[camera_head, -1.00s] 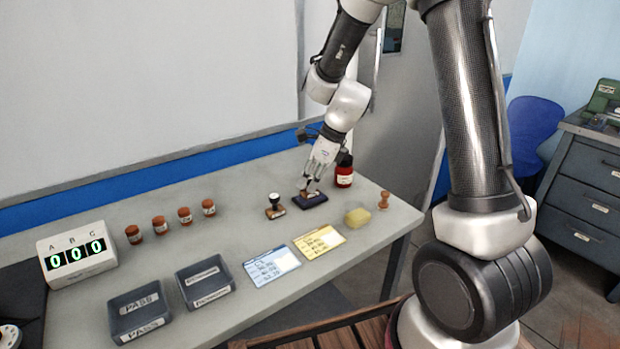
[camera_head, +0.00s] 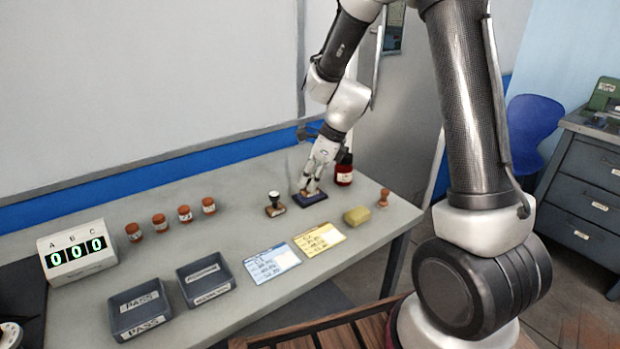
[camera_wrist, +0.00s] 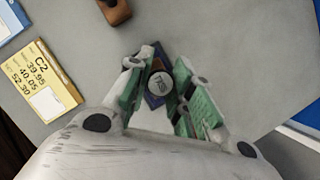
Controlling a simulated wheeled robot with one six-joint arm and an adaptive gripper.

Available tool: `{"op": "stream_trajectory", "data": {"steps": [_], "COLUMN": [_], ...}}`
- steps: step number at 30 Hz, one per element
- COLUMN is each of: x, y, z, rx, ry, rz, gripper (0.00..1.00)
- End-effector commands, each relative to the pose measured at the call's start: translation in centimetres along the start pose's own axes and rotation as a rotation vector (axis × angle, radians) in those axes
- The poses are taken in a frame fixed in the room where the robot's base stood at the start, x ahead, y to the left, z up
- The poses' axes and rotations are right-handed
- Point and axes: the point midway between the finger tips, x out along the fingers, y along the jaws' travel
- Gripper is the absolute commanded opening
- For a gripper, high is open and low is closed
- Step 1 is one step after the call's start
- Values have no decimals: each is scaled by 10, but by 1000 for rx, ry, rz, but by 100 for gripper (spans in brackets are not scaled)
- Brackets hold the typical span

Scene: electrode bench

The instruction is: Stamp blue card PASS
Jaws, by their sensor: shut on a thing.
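My gripper (camera_head: 313,188) is at the dark blue ink pad (camera_head: 311,199) at the back of the bench. Its green-lined fingers are shut on an upright stamp, whose round grey top (camera_wrist: 161,86) bears a label I cannot read surely. The stamp is over the pad, which also shows in the wrist view (camera_wrist: 155,59); whether they touch is hidden. The blue card (camera_head: 272,264) lies flat near the front edge, marked with handwriting. The PASS tray (camera_head: 166,312) stands at the front left and looks empty.
A second stamp (camera_head: 275,204) stands left of the pad. A red bottle (camera_head: 344,171), yellow sponge (camera_head: 357,215) and wooden piece (camera_head: 384,198) are to the right. A yellow card (camera_head: 319,239) lies beside the blue one. Another tray (camera_head: 205,283), several jars (camera_head: 159,224) and a counter (camera_head: 77,252) are left.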

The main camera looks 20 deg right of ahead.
Motion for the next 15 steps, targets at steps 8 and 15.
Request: {"op": "stream_trajectory", "data": {"steps": [8,15], "x": [-1,-19], "y": [1,0], "z": [0,8], "rx": [0,-2], "ry": [1,0], "rz": [2,0], "gripper": [7,7]}}
